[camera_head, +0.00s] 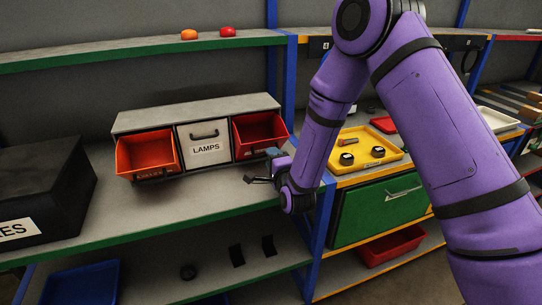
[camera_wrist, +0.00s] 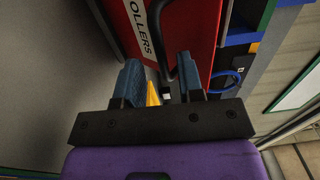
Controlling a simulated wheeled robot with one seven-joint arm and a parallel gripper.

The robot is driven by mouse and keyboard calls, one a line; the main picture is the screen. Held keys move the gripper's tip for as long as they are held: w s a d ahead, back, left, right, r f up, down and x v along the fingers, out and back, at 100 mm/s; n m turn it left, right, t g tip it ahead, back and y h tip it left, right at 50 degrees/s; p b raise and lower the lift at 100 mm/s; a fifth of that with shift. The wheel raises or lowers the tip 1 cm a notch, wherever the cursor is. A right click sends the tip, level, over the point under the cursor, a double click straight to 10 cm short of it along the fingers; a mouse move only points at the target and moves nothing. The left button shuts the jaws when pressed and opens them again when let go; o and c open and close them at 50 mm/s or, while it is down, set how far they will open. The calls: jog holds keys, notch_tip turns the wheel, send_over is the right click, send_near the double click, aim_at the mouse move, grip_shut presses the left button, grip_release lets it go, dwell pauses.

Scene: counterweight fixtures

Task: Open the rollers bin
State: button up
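The rollers bin is the red bin (camera_head: 258,131) at the right end of a grey three-bin unit (camera_head: 195,113). It looks tipped out, with its inside showing. In the wrist view its red front (camera_wrist: 203,35) carries a white label (camera_wrist: 141,28) reading "OLLERS", cut off at the top, and a black handle (camera_wrist: 187,50). My gripper (camera_head: 260,166) is in front of this bin's lower edge, fingers apart. In the wrist view my gripper (camera_wrist: 160,80) is open, and the handle lies close to the right fingertip. I cannot tell whether they touch.
The LAMPS bin (camera_head: 204,146) in the middle is closed. The orange-red bin (camera_head: 146,152) at left is open. A black box (camera_head: 40,190) stands at far left. A yellow tray (camera_head: 362,160) holds small parts. A blue post (camera_head: 320,235) stands beside my wrist. The shelf front is clear.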

jog(key=v, duration=0.9)
jog(key=shift+w, duration=0.1)
jog(key=s+d+r+n+g+h, duration=0.1)
jog(key=d+r+n+g, duration=0.3)
jog(key=r, duration=0.5)
jog(key=s+d+r+n+g+h, duration=0.1)
jog(key=s+d+r+n+g, duration=0.1)
jog(key=d+r+n, duration=0.45)
jog(key=s+d+r+n+g+h, duration=0.1)
jog(key=s+d+r, duration=0.3)
jog(key=s, duration=0.4)
jog(key=s+d+r+n+g+h, duration=0.1)
jog(key=s+d+r+n+g, duration=0.1)
jog(key=s, duration=0.7)
jog(key=s+d+r+n+g+h, duration=0.1)
jog(key=s+d+r+g, duration=0.2)
jog(key=s+d+r, duration=0.3)
jog(key=s, duration=0.3)
jog(key=shift+s, duration=0.2)
